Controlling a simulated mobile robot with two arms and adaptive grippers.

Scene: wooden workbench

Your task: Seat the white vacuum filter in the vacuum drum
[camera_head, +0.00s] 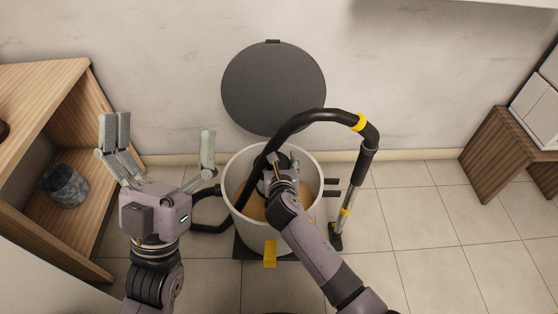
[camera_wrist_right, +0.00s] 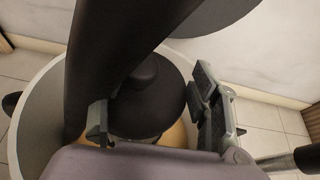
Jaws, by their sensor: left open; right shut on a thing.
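The vacuum drum (camera_head: 238,209) is a white, open-topped round bin with a tan inside, standing on the floor at the middle. My right gripper (camera_head: 279,168) reaches down inside its rim, partly under the black hose. In the right wrist view, my right gripper (camera_wrist_right: 155,112) has its fingers on either side of a black, domed round part (camera_wrist_right: 150,105) with a knob on top, and is shut on it. My left gripper (camera_head: 160,158) is open and empty, left of the drum.
The black hose (camera_head: 297,122) arches over the drum to a wand (camera_head: 346,204) standing at its right. A dark grey disc (camera_head: 273,88) is behind the drum by the wall. A wooden shelf (camera_head: 60,105) holding a blue-grey pot (camera_head: 65,186) is at left; a wooden stand (camera_head: 497,155) is at right.

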